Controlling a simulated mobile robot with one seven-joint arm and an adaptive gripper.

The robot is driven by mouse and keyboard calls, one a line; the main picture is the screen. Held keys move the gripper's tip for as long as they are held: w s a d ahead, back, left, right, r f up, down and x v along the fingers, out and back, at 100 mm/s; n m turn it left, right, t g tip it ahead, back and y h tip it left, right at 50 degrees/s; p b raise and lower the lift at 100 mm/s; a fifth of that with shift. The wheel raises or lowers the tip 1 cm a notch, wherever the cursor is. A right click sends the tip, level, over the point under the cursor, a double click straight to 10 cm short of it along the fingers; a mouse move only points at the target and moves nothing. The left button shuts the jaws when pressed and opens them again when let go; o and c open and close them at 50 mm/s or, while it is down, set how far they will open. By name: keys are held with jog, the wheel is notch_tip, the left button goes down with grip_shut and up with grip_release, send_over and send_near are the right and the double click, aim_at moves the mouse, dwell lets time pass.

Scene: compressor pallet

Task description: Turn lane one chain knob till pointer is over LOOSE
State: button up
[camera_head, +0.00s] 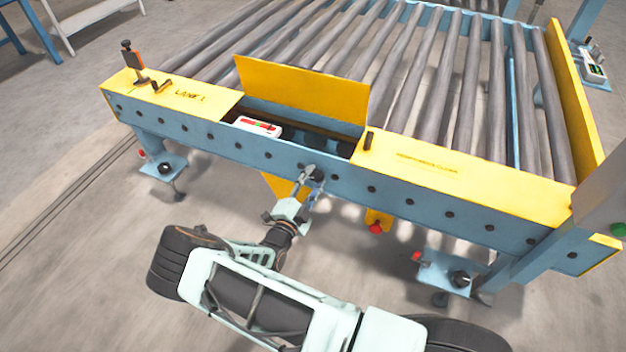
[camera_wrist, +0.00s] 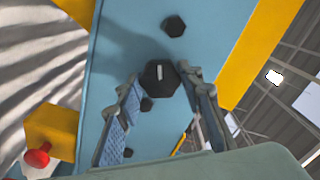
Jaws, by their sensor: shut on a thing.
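The chain knob (camera_wrist: 160,77) is a black hexagonal knob with a white mark on its face, on the blue side rail of the roller conveyor. My gripper (camera_wrist: 162,82) has one finger on each side of it and is shut on it. In the head view my gripper (camera_head: 312,182) reaches up to the rail, and the dark knob (camera_head: 318,172) shows at its tips. A white gauge (camera_head: 258,126) with red and green colours sits in the open bay above and left of it. Its pointer and lettering are too small to read. The yellow top plate (camera_head: 190,97) reads LANE 1.
A raised yellow cover (camera_head: 305,92) stands behind the bay. Black bolts line the blue rail (camera_head: 420,193). A yellow bracket with a red button (camera_head: 376,228) hangs below the rail, right of my gripper. Grey rollers (camera_head: 400,70) lie behind.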

jog(key=shift+s, duration=0.1)
jog(key=o, duration=1.2)
jog(key=shift+c, duration=0.2)
jog(key=v, duration=1.2)
jog(key=shift+r, duration=0.1)
